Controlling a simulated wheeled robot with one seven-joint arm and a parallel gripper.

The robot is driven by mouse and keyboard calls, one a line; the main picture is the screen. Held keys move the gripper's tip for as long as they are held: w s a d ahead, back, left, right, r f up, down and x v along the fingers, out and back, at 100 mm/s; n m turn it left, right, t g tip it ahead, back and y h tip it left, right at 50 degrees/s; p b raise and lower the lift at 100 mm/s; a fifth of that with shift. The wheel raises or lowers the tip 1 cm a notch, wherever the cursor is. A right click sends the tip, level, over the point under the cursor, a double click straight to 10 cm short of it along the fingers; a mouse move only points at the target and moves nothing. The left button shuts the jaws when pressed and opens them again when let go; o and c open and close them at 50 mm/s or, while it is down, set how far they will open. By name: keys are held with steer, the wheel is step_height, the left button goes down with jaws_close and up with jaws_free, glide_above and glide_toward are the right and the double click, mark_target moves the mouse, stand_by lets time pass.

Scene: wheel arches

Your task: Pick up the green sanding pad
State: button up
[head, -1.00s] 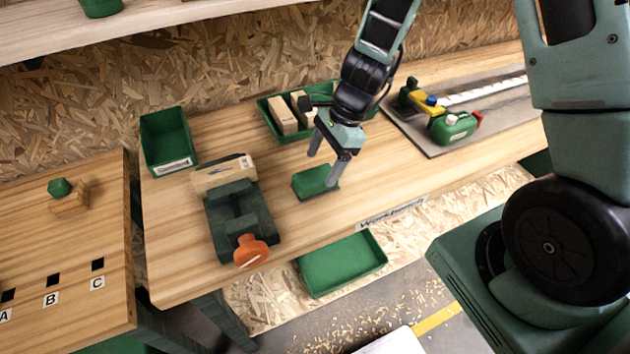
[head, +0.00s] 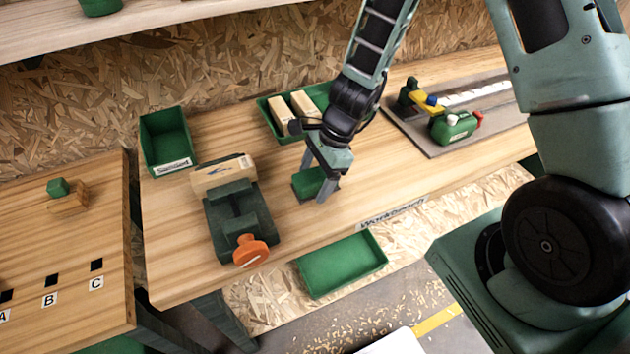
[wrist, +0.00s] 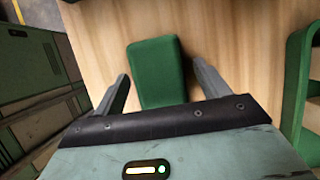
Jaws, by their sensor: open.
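The green sanding pad (head: 308,182) lies flat on the workbench, to the right of the vise. My gripper (head: 314,182) is open and reaches down over the pad, its fingers to either side of it in the head view. In the wrist view the pad (wrist: 158,72) shows between the two open fingers of my gripper (wrist: 160,82), with a gap on each side. The fingers partly hide the pad in the head view. I cannot tell whether the fingertips touch the bench.
A dark green vise (head: 236,218) with an orange knob holds a wooden block (head: 222,175) on the left. A green bin (head: 270,122) with wooden blocks stands behind my gripper. Another green bin (head: 167,140) stands back left. A green tray (head: 343,264) sits below the bench front.

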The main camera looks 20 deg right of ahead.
mark_target(315, 175)
steer(key=shift+f, duration=0.15)
steer(key=c, duration=1)
steer(key=shift+o, duration=0.2)
steer(key=shift+r+p, duration=0.35)
steer(key=shift+r, duration=0.15)
step_height(315, 175, up, 10)
steer(key=shift+f+p, duration=0.2)
steer(key=shift+p, duration=0.45)
